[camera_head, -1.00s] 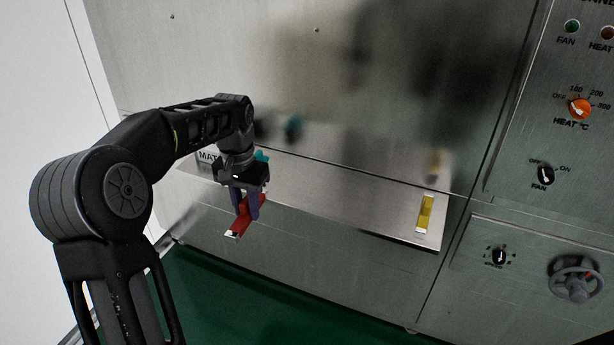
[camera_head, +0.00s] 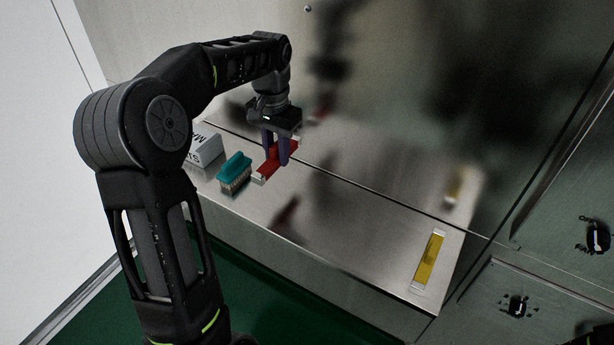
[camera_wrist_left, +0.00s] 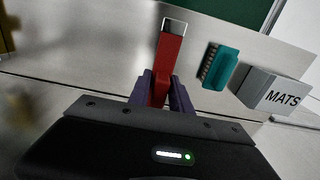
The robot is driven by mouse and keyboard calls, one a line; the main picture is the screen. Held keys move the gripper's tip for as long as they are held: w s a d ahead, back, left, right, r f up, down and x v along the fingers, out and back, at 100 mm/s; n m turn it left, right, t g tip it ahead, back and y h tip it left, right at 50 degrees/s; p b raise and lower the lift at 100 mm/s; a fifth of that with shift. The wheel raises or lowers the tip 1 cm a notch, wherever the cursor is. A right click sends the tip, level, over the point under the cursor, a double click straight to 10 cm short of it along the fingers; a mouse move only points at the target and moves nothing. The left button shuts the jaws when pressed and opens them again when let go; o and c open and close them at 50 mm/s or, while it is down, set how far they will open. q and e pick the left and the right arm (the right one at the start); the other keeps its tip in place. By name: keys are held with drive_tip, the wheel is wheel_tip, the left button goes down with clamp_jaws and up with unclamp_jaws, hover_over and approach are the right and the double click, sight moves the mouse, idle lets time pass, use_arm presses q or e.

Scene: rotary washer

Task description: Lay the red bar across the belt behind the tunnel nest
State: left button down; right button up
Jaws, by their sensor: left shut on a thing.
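The red bar (camera_head: 267,172) with pale metal ends is clamped between the purple fingers of my left gripper (camera_head: 277,158). It is held above the steel shelf (camera_head: 340,232), with a dark red reflection showing below it. In the left wrist view the red bar (camera_wrist_left: 170,58) sticks out from between the fingers towards the top of the picture, its pale end clear. The fingers and gripper body hide its other part. I cannot make out the belt or the tunnel nest in these views. My right gripper is not in view.
A teal brush (camera_head: 236,168) and a grey MATS box (camera_head: 206,148) stand on the shelf left of the bar. A yellow bar (camera_head: 430,260) lies near the right end. The shelf between is clear. A steel wall (camera_head: 400,130) rises behind; green floor (camera_head: 290,318) lies in front.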

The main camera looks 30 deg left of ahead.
use_arm(q)
drive_tip(key=shift+w+r, duration=0.1)
drive_tip(key=shift+w, duration=0.05)
hover_over(280, 191)
wheel_tip(280, 191, down, 6)
drive_tip(key=shift+f+p, duration=0.15)
drive_tip(key=shift+p, duration=0.3)
